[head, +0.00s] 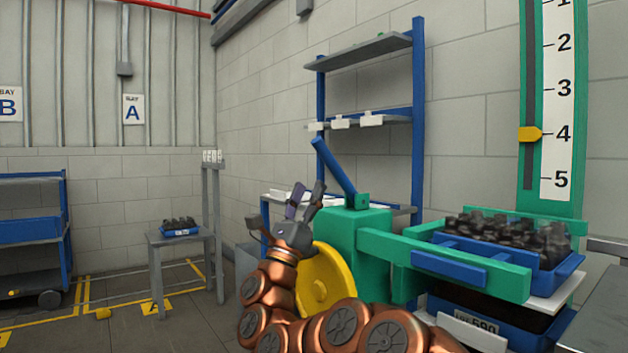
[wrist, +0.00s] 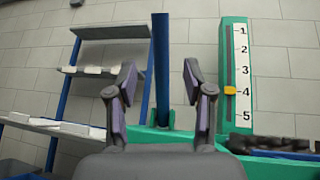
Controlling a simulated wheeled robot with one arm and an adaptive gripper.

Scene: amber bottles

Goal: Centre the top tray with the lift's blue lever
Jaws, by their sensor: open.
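The lift's blue lever (head: 333,166) slants up and to the left from the green lift body (head: 360,240) in the head view. In the wrist view the blue lever (wrist: 162,70) stands between the two fingers of my open gripper (wrist: 160,75), with space on both sides. My gripper (head: 304,198) is near the lever's lower left in the head view. The top tray (head: 488,263) is blue, holds several dark bottles and sits in the green frame at the right. Another blue tray (head: 500,315) is below it. A yellow pointer (head: 530,134) is at about 4 on the scale.
A blue-posted shelf rack (head: 418,120) stands behind the lift. A yellow disc (head: 325,282) is on the lift's near side, close to my arm. A small table (head: 180,237) with a blue tray of bottles stands at the left. Open floor lies at the lower left.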

